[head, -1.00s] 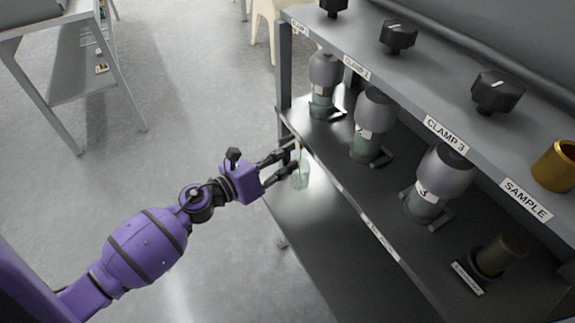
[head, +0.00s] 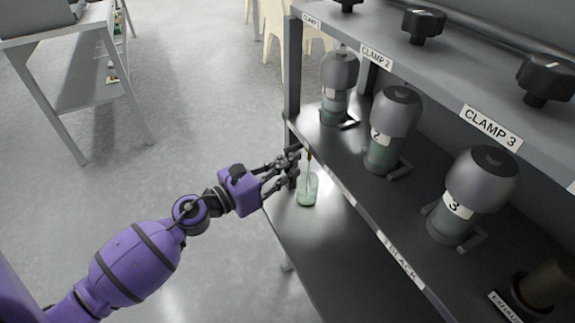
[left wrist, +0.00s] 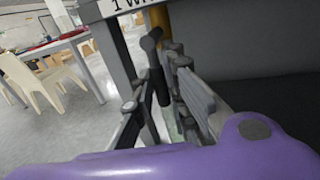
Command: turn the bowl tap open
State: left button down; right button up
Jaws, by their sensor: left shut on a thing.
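The tap is a small fitting under the front edge of the lower shelf. Its brass body (left wrist: 158,18) shows in the left wrist view, with a dark lever (left wrist: 152,62) hanging between my fingers. My left gripper (head: 293,164) is at the tap in the head view and shut on the lever; its fingers (left wrist: 158,105) also show in the left wrist view. The fingers hide much of the tap in the head view. A pale green glass vessel (head: 307,192) stands below the tap. My right gripper is not in view.
Grey-capped vessels (head: 339,72), (head: 396,112) and (head: 480,183) stand on the lower shelf (head: 362,202). Black knobs (head: 423,24) sit on the upper shelf above them. The floor (head: 195,95) left of the rack is open; a table (head: 60,32) stands farther left.

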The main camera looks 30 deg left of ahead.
pick_arm(q)
jog(key=shift+a, duration=0.1)
jog(key=c, duration=2)
grip_release()
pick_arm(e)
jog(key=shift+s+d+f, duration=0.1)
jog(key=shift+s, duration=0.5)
pick_arm(q)
jog(key=shift+s+a, duration=0.1)
jog(key=shift+s, duration=0.15)
jog(key=v, duration=1.1)
jog(key=shift+s, duration=0.25)
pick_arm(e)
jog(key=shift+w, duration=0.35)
